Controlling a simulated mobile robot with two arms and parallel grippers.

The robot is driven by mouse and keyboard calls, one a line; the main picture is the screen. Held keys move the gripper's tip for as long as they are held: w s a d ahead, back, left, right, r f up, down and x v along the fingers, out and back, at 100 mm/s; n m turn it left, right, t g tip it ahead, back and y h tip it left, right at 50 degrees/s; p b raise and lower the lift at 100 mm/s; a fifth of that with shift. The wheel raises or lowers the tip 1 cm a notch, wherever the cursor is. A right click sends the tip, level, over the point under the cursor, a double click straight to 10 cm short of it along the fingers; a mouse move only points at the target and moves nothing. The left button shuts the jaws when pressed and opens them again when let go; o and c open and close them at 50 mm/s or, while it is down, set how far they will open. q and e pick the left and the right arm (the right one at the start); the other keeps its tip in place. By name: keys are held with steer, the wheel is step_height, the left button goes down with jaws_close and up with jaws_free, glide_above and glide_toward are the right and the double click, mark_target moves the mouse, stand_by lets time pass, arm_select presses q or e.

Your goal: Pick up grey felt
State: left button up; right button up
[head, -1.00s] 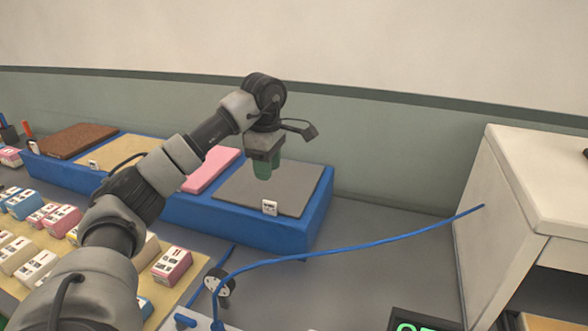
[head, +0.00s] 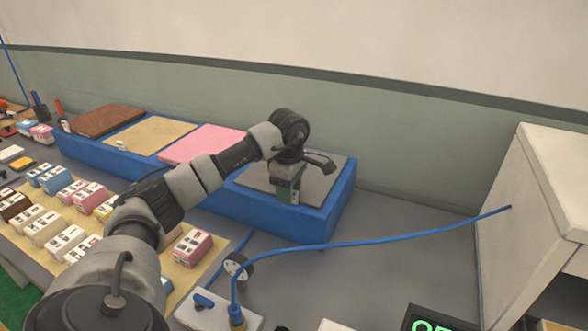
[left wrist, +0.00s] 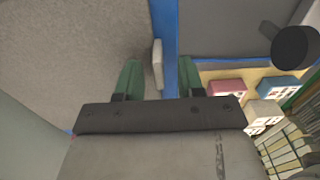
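The grey felt (head: 322,178) is a flat square on the right end of the long blue stand (head: 335,213). It fills the upper left of the left wrist view (left wrist: 70,45). A small white tag (left wrist: 157,64) stands at its edge. My left gripper (head: 287,190) is over the felt's front edge, pointing down. In the left wrist view its green fingers (left wrist: 159,80) are apart, with the tag and the felt's edge showing between them. Whether the fingertips touch anything is unclear. My arm hides part of the felt in the head view. My right gripper is out of view.
Pink (head: 205,143), tan (head: 152,134) and brown (head: 108,119) sheets lie along the stand to the left. Several small boxes (head: 193,247) stand in front. A blue cable (head: 375,237) crosses the grey table. A white cabinet (head: 530,190) is at the right.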

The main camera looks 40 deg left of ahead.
arm_select(q)
steer(key=shift+w+f, duration=0.1)
steer(key=shift+f, duration=0.1)
jaws_close()
steer(key=shift+r, duration=0.2)
